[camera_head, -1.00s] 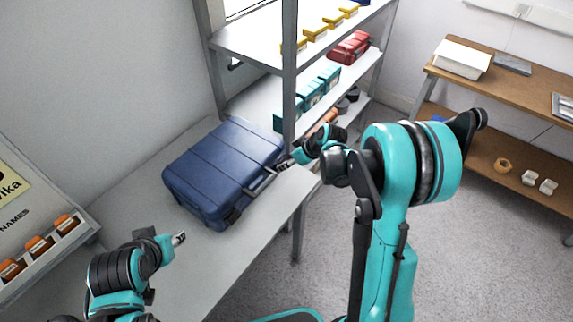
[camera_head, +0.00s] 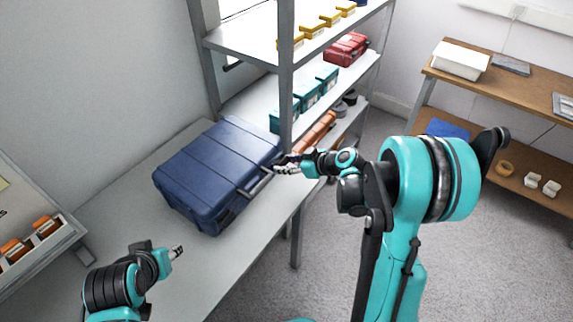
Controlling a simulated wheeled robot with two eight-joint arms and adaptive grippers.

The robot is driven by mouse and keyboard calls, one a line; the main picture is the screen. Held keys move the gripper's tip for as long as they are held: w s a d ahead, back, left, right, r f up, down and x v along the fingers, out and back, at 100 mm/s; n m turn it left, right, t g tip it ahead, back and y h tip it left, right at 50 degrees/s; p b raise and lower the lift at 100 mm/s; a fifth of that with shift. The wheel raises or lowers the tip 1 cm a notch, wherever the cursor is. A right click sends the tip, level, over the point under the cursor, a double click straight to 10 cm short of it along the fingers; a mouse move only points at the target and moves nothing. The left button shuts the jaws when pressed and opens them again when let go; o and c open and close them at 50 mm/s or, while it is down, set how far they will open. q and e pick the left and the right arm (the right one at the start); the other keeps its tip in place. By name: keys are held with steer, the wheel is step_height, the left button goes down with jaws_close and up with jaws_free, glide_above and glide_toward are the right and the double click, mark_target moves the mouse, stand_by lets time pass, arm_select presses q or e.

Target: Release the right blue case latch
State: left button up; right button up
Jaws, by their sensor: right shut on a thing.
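The closed blue case (camera_head: 212,165) lies on the grey bench, its handle side facing front right. Its right latch is at the far right end of that side, mostly hidden by my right gripper (camera_head: 281,166). The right gripper reaches in from the right and is shut on the right latch, at the case's edge. The case handle (camera_head: 258,182) shows just left of and below it. My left gripper (camera_head: 178,251) is over the bench in front of the case, apart from it. Its fingers are too small to tell open from shut.
A metal shelf with a post (camera_head: 286,80) stands just behind the case, holding teal boxes (camera_head: 308,93) and a red case (camera_head: 346,49). A rack with orange-topped items (camera_head: 45,227) is at the left. The bench (camera_head: 215,268) in front of the case is bare.

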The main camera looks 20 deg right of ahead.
steer(key=o, duration=1.2)
steer(key=shift+c, duration=0.2)
steer(key=shift+s+d, duration=0.1)
steer(key=v, duration=1.1)
steer(key=shift+s+d+r, duration=0.15)
steer(key=shift+s+r, duration=0.1)
steer(key=s+a+m+h, duration=0.3)
steer(key=s, duration=0.5)
steer(key=s+a+r+m+g+h, duration=0.1)
steer(key=s+a+m+h, duration=0.2)
steer(key=s, duration=0.5)
steer(key=shift+s+a+m+g+h, duration=0.3)
steer(key=shift+s+a+m+h, duration=0.1)
steer(key=shift+m, duration=0.4)
